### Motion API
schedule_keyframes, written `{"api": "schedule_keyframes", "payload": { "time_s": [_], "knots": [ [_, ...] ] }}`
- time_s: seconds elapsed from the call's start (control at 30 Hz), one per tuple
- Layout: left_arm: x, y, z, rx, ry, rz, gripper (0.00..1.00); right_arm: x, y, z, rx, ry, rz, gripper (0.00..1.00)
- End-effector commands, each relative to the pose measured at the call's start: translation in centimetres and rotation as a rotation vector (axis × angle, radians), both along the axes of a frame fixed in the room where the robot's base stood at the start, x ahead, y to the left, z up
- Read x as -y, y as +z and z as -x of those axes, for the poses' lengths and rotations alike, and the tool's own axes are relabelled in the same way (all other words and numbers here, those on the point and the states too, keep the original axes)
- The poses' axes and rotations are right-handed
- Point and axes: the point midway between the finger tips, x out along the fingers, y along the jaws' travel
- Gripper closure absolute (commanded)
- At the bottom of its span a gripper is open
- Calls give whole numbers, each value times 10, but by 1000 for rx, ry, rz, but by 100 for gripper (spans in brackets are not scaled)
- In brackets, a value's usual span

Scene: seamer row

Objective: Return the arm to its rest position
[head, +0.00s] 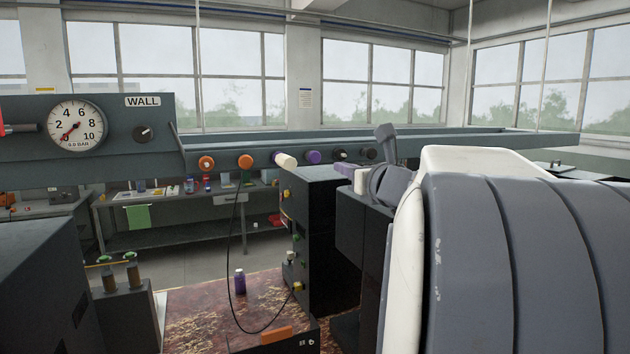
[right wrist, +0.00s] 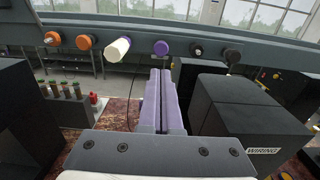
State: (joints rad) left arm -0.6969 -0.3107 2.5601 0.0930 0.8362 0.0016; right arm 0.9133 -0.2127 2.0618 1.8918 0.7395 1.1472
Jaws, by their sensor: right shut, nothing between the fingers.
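My right arm fills the right side of the head view. Its gripper (head: 345,170) points away and to the left, above a dark cabinet (head: 335,240). In the right wrist view the two grey-purple fingers (right wrist: 160,78) lie together, shut with nothing between them. The finger tips are below the knobs on the long grey beam (head: 460,143), and I see no contact. My left arm and gripper are not in view.
The beam carries a gauge (head: 75,125), orange knobs (head: 245,162), a cream knob (head: 285,160) and a purple knob (head: 313,157). A purple bottle (head: 239,283) stands on the stained surface below. A black cable (head: 231,265) hangs left of the cabinet. A box marked WIRING (right wrist: 245,115) stands right of the fingers.

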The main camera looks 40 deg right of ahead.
Motion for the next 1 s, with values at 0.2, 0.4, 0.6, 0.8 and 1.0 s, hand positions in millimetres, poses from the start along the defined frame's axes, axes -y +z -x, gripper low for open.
{"api": "schedule_keyframes", "payload": {
  "time_s": [0.2, 0.4, 0.6, 0.8, 1.0],
  "knots": [
    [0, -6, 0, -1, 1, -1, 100, -2, -1, 17, -2, -3, -1, 100],
    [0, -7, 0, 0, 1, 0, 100, -18, -12, 9, -40, 45, 33, 100],
    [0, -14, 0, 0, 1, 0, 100, -116, -74, -22, -228, 338, 280, 100],
    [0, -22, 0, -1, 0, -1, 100, -245, -160, -13, -389, 789, 700, 100],
    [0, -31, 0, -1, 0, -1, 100, -353, -248, 53, -392, 1323, 1239, 100]
  ]
}}
